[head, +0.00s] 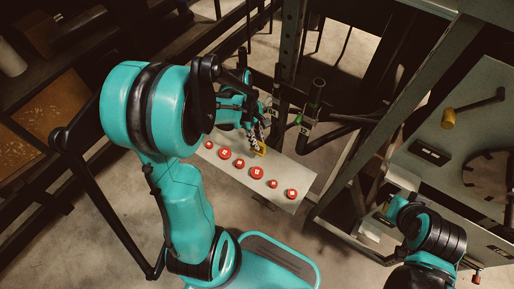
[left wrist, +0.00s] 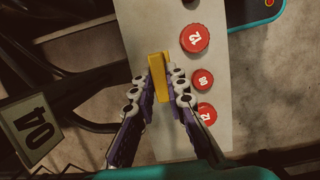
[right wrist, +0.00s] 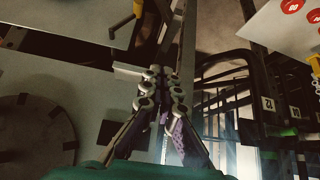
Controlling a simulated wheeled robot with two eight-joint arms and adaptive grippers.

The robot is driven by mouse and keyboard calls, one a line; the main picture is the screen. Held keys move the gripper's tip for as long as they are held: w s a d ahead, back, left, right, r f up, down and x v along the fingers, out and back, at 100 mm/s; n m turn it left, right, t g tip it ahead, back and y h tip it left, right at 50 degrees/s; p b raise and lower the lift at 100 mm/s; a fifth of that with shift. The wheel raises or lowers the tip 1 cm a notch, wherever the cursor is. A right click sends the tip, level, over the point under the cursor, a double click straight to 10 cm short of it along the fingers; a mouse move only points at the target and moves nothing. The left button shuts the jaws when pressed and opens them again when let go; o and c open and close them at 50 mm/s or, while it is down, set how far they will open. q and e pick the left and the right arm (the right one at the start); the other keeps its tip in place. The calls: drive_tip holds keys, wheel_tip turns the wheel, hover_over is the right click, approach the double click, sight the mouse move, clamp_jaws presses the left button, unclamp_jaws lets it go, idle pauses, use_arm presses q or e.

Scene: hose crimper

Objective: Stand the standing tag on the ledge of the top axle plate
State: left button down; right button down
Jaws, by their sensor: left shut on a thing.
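The standing tag is a small yellow block (head: 261,149), held low over a pale board. In the left wrist view the tag (left wrist: 158,76) sits between the fingertips of my left gripper (left wrist: 160,82), which is shut on it. The fingers hide part of it. Small numbered plates show by dark posts in the head view (head: 304,121), and one large plate (left wrist: 31,131) shows in the left wrist view. I cannot tell which is the top axle plate, and no ledge is clear. My right gripper (right wrist: 162,77) has its fingertips close together; whether they are shut is unclear.
The pale board (head: 211,141) carries several red numbered discs (head: 257,173). Upright dark posts and bars (head: 316,100) stand just behind and right of it. A grey machine with a yellow-ended lever (head: 448,118) is at the right.

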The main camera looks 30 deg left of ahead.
sight(261, 153)
use_arm(q)
drive_tip(key=shift+a+b+x, duration=0.25)
drive_tip(key=shift+b+x, duration=0.1)
drive_tip(key=shift+x, duration=0.6)
drive_tip(key=shift+a+b+x, duration=0.2)
drive_tip(key=shift+b+x, duration=0.15)
drive_tip(key=shift+x, duration=0.65)
drive_tip(key=shift+f, duration=0.2)
drive_tip(key=c, duration=1.5)
unclamp_jaws()
drive_tip(key=shift+c, duration=0.2)
